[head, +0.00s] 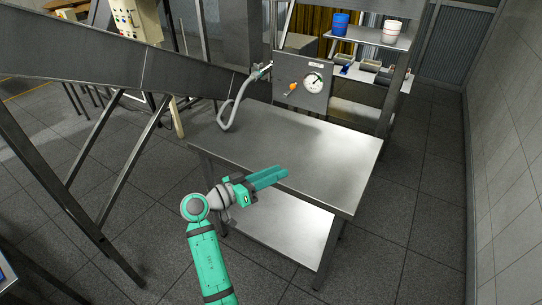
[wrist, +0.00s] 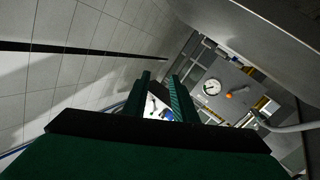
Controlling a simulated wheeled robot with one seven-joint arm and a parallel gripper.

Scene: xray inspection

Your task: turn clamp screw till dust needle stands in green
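A grey panel (head: 286,70) stands at the back edge of the steel table and carries a round white dust gauge (head: 312,83). The gauge's needle and green zone are too small to read. An orange knob (head: 292,87), which looks like the clamp screw, sits left of and a little below the gauge. In the wrist view the gauge (wrist: 211,87) and the orange knob (wrist: 229,95) show tilted, beyond the fingers. My gripper (head: 283,174) is over the near left part of the table, well apart from the panel. Its two fingers (wrist: 160,98) stand apart with nothing held between them.
A grey hose (head: 238,103) curves down beside the panel's left side onto the table. The steel tabletop (head: 330,148) is otherwise bare. A sloping steel chute (head: 110,62) runs at left. Shelves with a blue tub (head: 340,24) and a white tub (head: 391,31) stand behind.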

